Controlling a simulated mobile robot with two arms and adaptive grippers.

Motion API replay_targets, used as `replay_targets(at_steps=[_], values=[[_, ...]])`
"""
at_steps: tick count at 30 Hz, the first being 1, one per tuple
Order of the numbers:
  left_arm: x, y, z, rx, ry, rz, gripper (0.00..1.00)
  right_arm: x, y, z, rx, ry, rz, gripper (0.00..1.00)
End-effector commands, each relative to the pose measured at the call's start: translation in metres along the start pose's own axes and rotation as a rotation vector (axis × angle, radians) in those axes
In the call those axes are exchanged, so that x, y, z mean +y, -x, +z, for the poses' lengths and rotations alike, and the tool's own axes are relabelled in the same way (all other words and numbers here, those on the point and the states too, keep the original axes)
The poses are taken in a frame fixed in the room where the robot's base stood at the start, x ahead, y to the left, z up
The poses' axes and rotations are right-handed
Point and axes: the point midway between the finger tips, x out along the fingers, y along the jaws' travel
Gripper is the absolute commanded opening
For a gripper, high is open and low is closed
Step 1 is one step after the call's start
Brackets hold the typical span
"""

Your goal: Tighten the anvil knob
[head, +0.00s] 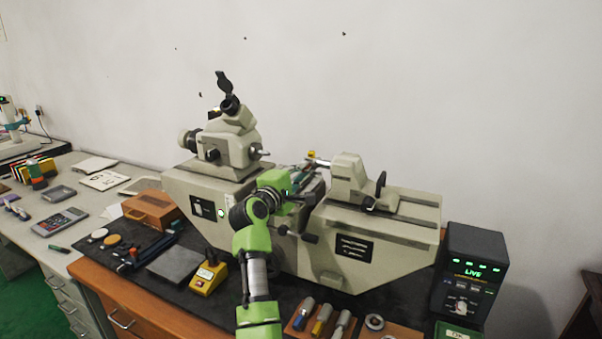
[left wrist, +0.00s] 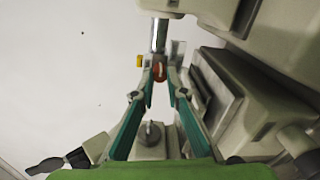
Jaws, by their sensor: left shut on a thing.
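The grey-beige measuring machine (head: 350,245) stands on the bench, with a microscope head at its left and a tailstock (head: 348,172) at its right. My left gripper (head: 308,172) reaches into the gap between them. In the left wrist view its teal fingers (left wrist: 160,76) are closed on a small red-orange part (left wrist: 160,72), just below a shiny metal cylinder (left wrist: 158,36). I cannot tell whether this part is the anvil knob; the fingers hide its sides. A dark knob (head: 380,184) shows on the tailstock's front. My right gripper is not in view.
A yellow block (head: 208,278), a grey plate (head: 176,266) and a brown box (head: 152,209) lie at the left. Handled tools (head: 322,320) lie in front. A black-tipped lever (head: 306,237) projects from the machine's front.

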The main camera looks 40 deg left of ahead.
Motion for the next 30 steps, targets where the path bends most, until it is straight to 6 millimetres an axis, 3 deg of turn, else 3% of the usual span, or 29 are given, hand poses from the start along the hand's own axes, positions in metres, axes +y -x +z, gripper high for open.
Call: replay_targets(at_steps=[4,6,7,20,30], values=[[-0.002,0.000,0.000,0.000,-0.001,-0.004,0.00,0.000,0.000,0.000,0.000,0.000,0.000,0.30],[-0.002,0.000,0.000,0.000,-0.001,-0.004,0.26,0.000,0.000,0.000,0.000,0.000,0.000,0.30],[-0.002,0.000,0.000,0.000,0.000,-0.004,0.30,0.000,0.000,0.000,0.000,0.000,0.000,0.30],[-0.001,0.005,0.000,0.001,0.000,-0.001,0.30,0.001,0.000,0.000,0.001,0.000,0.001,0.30],[-0.001,0.064,0.000,0.001,-0.002,-0.001,0.30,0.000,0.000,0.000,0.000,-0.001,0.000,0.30]])
